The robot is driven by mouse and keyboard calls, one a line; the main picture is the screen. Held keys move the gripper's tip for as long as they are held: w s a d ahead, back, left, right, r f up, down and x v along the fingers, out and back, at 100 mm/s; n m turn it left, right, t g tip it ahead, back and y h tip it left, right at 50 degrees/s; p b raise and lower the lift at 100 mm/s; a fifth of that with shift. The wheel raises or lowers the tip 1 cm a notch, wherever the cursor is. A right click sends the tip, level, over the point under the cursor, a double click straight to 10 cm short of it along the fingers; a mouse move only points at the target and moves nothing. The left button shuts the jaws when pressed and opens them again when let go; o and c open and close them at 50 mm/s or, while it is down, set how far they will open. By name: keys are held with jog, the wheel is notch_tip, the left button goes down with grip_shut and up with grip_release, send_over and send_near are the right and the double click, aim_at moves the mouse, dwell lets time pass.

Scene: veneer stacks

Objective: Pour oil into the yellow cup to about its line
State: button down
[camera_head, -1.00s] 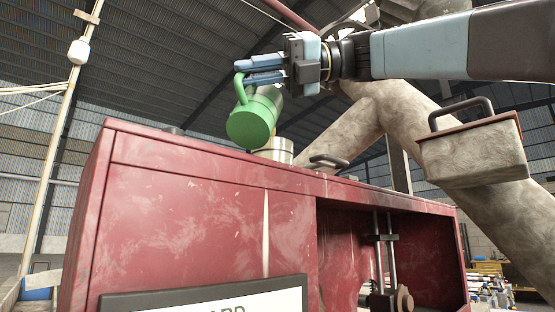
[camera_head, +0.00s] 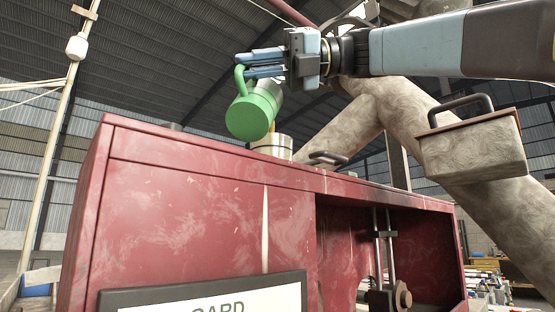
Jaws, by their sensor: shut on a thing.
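My gripper (camera_head: 254,64) is shut on the handle of a green jug (camera_head: 252,112) above the red cabinet. The jug is tilted, its round base turned toward the camera and its mouth hidden. A pale, metallic-looking cylinder (camera_head: 272,148) stands on the cabinet top, just below and to the right of the jug. A small amber streak (camera_head: 273,127) shows between the jug and this cylinder; I cannot tell for sure that it is oil. No plainly yellow cup shows, and I cannot tell whether the cylinder is it. Its inside, any line and any level are hidden.
The red cabinet (camera_head: 200,200) fills the foreground, with an open bay at right. A grey handle (camera_head: 326,158) stands on its top, right of the cylinder. A lidded box with a black handle (camera_head: 472,145) is at right. A framed card (camera_head: 205,298) leans in front.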

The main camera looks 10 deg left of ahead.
jog(key=shift+w+d+r+m+y+p, duration=0.1)
jog(key=shift+w+r+m+y+p, duration=0.35)
jog(key=shift+p, duration=0.6)
dwell(1.8)
jog(key=shift+w+r+m+g+p, duration=0.3)
jog(key=shift+r+m+g+p, duration=0.15)
jog(key=shift+r+m, duration=0.15)
dwell(2.3)
jog(key=shift+s+f+n+t+h, duration=0.35)
jog(key=shift+s+f+n+t, duration=0.1)
jog(key=shift+s+f+n, duration=0.55)
jog(key=shift+f+n, duration=0.05)
jog(key=shift+n, duration=0.2)
jog(key=shift+s+a+f+n+h+b, duration=0.1)
jog(key=shift+s+f+n+h+b, duration=0.1)
jog(key=shift+f, duration=0.25)
jog(key=shift+s+a+f+n+h+b, duration=0.1)
jog(key=shift+s+f+h+b, duration=0.1)
jog(key=shift+f, duration=0.25)
